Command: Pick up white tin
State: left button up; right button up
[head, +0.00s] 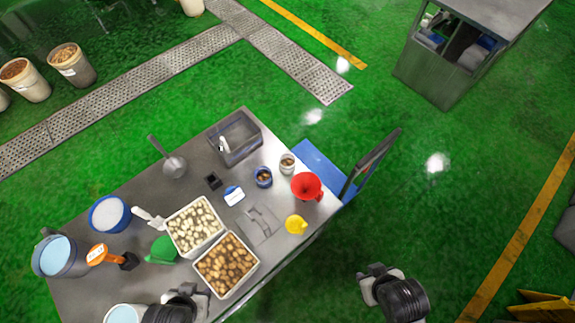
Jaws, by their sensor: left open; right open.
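A small white tin (287,165) with brown contents stands upright near the table's right end, between a blue tin (263,177) and a red funnel (306,186). My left gripper (186,293) is at the table's front edge, beside the tray of brown pieces, well away from the white tin. It is open and looks empty. My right gripper (371,281) is open over the green floor, off the table's front right side, and touches nothing.
The steel table (130,275) also holds a tray of pale pieces (194,241), a tray of brown pieces (253,262), a grey bin (235,150), a yellow item (296,224) and a scoop (173,166). A blue cart (316,165) stands beyond the right end.

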pick_arm(q)
jog(key=shift+o, duration=0.4)
jog(key=o, duration=1)
jog(key=shift+d, duration=0.2)
jog(key=shift+w+a, duration=0.1)
